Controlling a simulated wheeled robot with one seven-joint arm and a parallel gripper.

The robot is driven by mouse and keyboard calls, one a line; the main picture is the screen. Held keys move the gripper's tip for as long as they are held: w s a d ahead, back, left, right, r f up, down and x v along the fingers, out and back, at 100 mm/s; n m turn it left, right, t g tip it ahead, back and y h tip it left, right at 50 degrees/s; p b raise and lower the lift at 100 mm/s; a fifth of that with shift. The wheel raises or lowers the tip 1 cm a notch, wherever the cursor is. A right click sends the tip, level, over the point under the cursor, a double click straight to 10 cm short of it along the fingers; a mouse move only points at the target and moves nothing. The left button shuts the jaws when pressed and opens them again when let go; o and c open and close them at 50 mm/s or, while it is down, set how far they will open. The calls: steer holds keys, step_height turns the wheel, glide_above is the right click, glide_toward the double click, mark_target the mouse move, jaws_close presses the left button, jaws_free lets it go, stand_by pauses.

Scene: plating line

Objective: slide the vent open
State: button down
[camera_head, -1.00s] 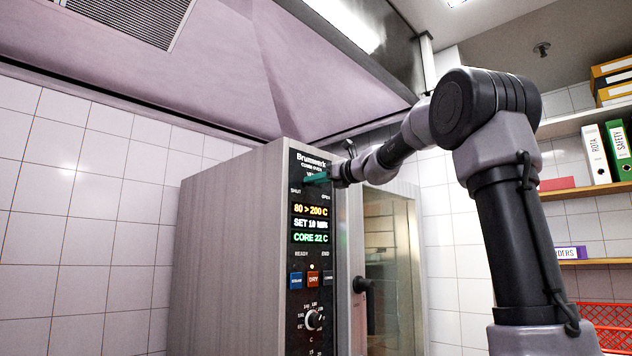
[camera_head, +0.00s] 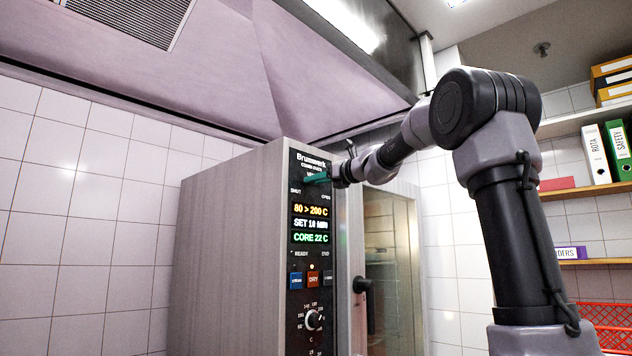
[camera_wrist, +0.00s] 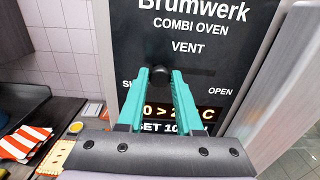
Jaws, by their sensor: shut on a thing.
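The combi oven (camera_head: 235,250) stands against the tiled wall, with a black control panel on its front. The vent slider's dark round knob (camera_wrist: 158,73) sits under the word VENT in the wrist view, between the labels SHUT and OPEN. My gripper (camera_head: 316,178) has teal fingers and is at the top of the panel. In the wrist view my gripper (camera_wrist: 160,76) is shut on the vent knob, with a fingertip on each side of it.
Below the slider are a lit display (camera_head: 311,224), several buttons (camera_head: 312,279) and a dial (camera_head: 313,319). The oven's glass door (camera_head: 388,270) with a black handle (camera_head: 362,285) is to the right. A hood (camera_head: 230,70) hangs above. Shelves with binders (camera_head: 594,153) stand at right.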

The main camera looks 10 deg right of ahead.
mark_target(320, 186)
steer(key=w+d, duration=0.1)
steer(key=d, duration=0.1)
steer(key=w+d, duration=0.3)
steer(key=shift+d, duration=0.35)
steer(key=shift+w+d, duration=0.1)
steer(key=shift+d, duration=0.05)
steer(key=c, duration=0.6)
jaws_free()
steer(key=shift+w+d, duration=0.1)
steer(key=shift+d, duration=0.05)
steer(key=v, duration=1)
steer(key=shift+s+d, duration=0.15)
steer(key=shift+s, duration=0.2)
